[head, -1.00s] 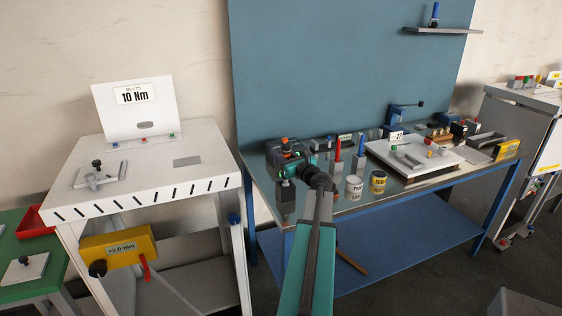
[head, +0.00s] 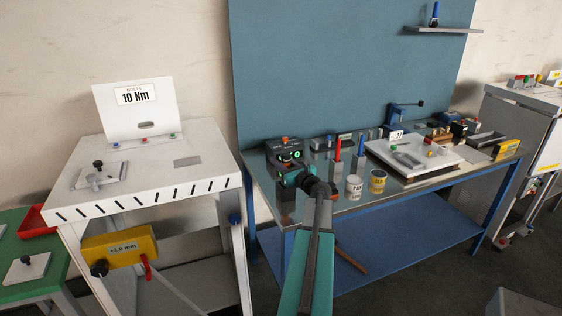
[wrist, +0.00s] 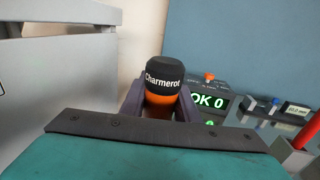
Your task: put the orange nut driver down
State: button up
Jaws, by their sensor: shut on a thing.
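The driver's lower end is hidden behind my wrist. In the head view my gripper (head: 286,178) is at the left end of the steel bench (head: 338,205), in front of a dark device (head: 284,148) with a green-lit display. I cannot make out the driver clearly there, nor whether it touches anything. The device's display (wrist: 208,101) reads "OK 0" in the wrist view.
A red-handled tool (head: 338,149), a white can (head: 354,187) and a yellow can (head: 378,181) stand right of my gripper. A white tray (head: 440,165) lies farther right. A white "10 Nm" station (head: 150,195) stands to the left, across a gap.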

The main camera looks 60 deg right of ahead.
jog(key=shift+f, duration=0.1)
jog(key=o, duration=1.2)
jog(key=shift+b+v, duration=1.85)
jog(key=shift+v, duration=4.15)
